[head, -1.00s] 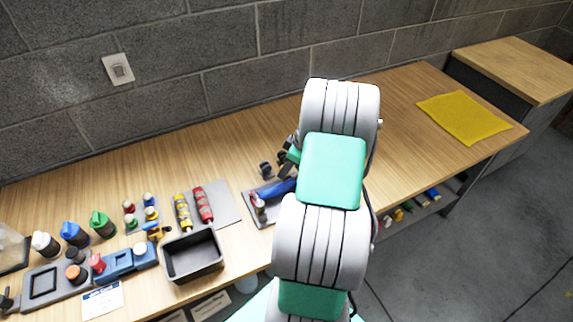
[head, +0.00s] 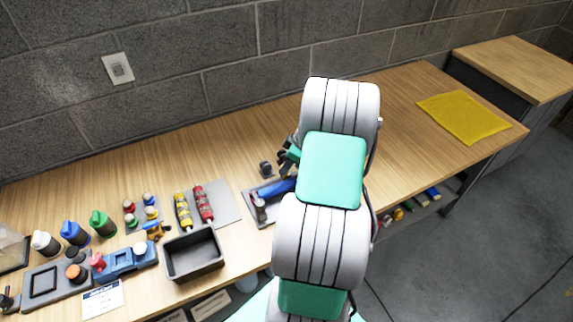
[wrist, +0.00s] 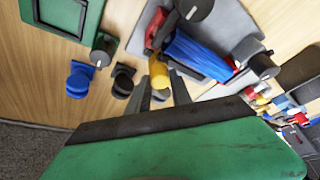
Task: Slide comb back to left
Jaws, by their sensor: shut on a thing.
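In the wrist view my gripper (wrist: 167,82) is shut on a small yellow cylinder (wrist: 159,79), which shows between its two grey fingers. Beside it, a blue ridged piece (wrist: 198,54) lies on a grey plate (wrist: 243,22) with a red part (wrist: 154,28) at one end. In the head view the blue piece (head: 277,187) lies on the grey plate (head: 249,213), partly hidden by my arm. My gripper (head: 286,160) shows only at the arm's left edge there. I cannot tell for sure which part is the comb.
A black knob (head: 265,167) stands close to my gripper. A black bin (head: 193,255), red roll (head: 203,204) and yellow roll (head: 183,212) are left. Table behind is clear.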

